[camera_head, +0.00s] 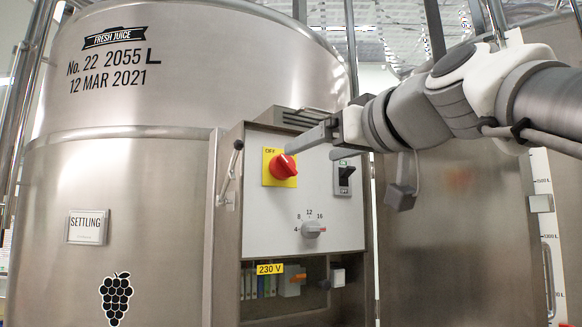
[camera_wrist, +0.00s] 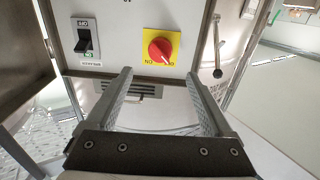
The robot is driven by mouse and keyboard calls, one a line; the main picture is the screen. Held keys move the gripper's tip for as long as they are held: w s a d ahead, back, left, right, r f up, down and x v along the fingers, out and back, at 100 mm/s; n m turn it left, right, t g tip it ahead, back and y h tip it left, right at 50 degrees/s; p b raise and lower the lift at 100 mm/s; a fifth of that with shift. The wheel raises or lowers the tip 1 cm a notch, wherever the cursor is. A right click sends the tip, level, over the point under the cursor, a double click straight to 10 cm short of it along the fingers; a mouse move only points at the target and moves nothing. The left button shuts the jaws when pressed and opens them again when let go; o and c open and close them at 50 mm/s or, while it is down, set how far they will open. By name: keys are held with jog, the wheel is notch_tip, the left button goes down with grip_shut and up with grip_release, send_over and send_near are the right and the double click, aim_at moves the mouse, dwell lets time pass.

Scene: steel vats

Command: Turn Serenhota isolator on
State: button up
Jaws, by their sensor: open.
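The isolator is a red rotary knob (camera_head: 283,167) on a yellow plate (camera_head: 270,154) marked OFF at its upper left, on the light panel of the steel cabinet. In the upside-down wrist view the knob (camera_wrist: 161,50) has its pointer toward the lower right, on the OFF side; the other mark, ON, is at the plate's lower left. My gripper (camera_head: 288,148) is in front of the panel near the knob's upper edge in the head view. In the wrist view my gripper (camera_wrist: 158,72) is open and empty, its fingertips either side of the knob, apparently short of it.
A black switch (camera_head: 344,178) is right of the knob, and a numbered grey dial (camera_head: 313,229) is below. A lever handle (camera_head: 231,160) juts from the cabinet's left edge. A vat (camera_head: 140,200) stands left; 230 V terminals (camera_head: 268,284) are below the panel.

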aim_at(289, 162)
jog(key=p+x, duration=0.2)
jog(key=x, duration=0.7)
jog(key=shift+w+a+p, duration=0.1)
jog(key=shift+w+p, duration=0.1)
jog(key=shift+p, duration=0.1)
jog(key=c, duration=1.4)
jog(key=shift+o, duration=0.2)
